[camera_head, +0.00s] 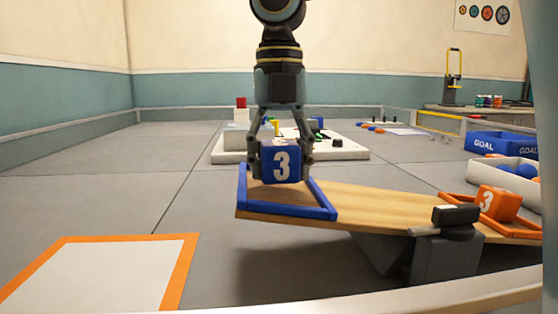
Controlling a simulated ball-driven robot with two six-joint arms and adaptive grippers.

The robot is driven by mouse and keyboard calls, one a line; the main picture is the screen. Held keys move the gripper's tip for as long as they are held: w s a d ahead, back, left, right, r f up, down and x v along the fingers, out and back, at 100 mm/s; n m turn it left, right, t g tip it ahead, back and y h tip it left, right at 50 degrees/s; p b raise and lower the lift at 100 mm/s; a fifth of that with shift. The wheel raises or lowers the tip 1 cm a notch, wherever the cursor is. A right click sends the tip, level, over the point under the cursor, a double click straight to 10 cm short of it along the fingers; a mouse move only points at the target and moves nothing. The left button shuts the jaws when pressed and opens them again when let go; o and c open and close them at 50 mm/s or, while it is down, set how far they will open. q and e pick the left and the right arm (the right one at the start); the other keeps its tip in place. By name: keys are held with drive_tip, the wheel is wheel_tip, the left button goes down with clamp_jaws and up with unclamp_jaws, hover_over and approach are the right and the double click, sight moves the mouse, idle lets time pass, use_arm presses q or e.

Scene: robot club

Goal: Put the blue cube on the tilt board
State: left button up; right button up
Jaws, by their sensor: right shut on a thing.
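The blue cube (281,164) has a white 3 on its face. My right gripper (281,158) comes down from the top centre and is shut on the cube, with a finger on each side. The cube is over the blue-framed left end of the wooden tilt board (385,204). I cannot tell whether its base touches the board. The board's left end is higher and its right end is lower. An orange cube (497,203) with a 3 sits in the orange frame at the right end. My left gripper is not in view.
A dark stand (447,255) is in front of the board. An orange-bordered white mat (95,275) lies front left. A white bin with blue balls (508,169) and a blue GOAL box (487,146) are at the right. A white platform (340,153) stands behind. The left floor is clear.

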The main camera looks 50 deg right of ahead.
drive_tip(key=shift+f, duration=0.1)
drive_tip(key=o, duration=1.2)
wheel_tip(320, 180, up, 8)
drive_tip(key=shift+f, duration=0.25)
idle(0.4)
